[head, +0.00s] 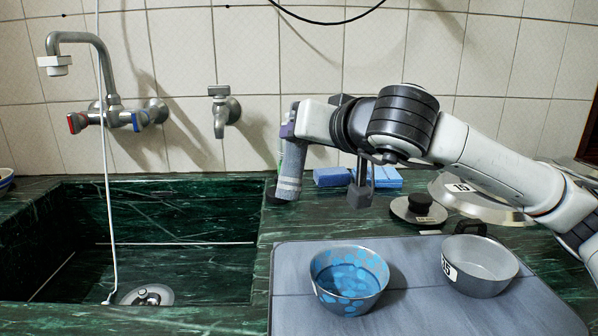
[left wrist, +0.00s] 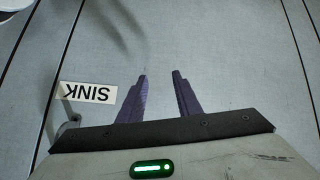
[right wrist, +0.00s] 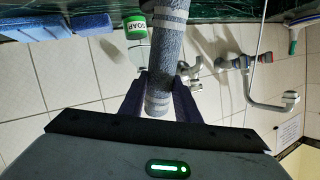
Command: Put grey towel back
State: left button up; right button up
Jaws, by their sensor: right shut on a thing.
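The grey towel (head: 292,168) is a rolled cylinder with lighter bands, held roughly upright behind the back right corner of the sink. In the right wrist view the towel (right wrist: 171,38) runs between my fingers. My right gripper (head: 288,131) is shut on its upper end; it also shows in the right wrist view (right wrist: 161,82). I cannot tell whether the towel's lower end touches the counter. My left gripper (left wrist: 159,74) is open and empty over a grey panelled surface; it is outside the head view.
The sink (head: 180,270) lies left of the towel. Blue sponges (head: 332,177) and a soap bottle (right wrist: 135,28) are near it. A blue bowl (head: 349,280) and a grey pot (head: 480,265) stand on the grey mat (head: 300,260). A lid (head: 418,210) lies behind them.

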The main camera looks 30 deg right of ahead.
aim_at(304, 160)
notch_tip(304, 160, down, 5)
jog(key=shift+r+b, duration=0.1)
jog(key=shift+b, duration=0.55)
pick_arm(q)
jog(key=shift+w+d+f+g, duration=0.3)
jog(key=shift+d+f, duration=0.1)
pick_arm(e)
jog(key=o, duration=1)
jog(key=shift+o, duration=0.2)
pick_arm(q)
jog(key=shift+r, duration=0.1)
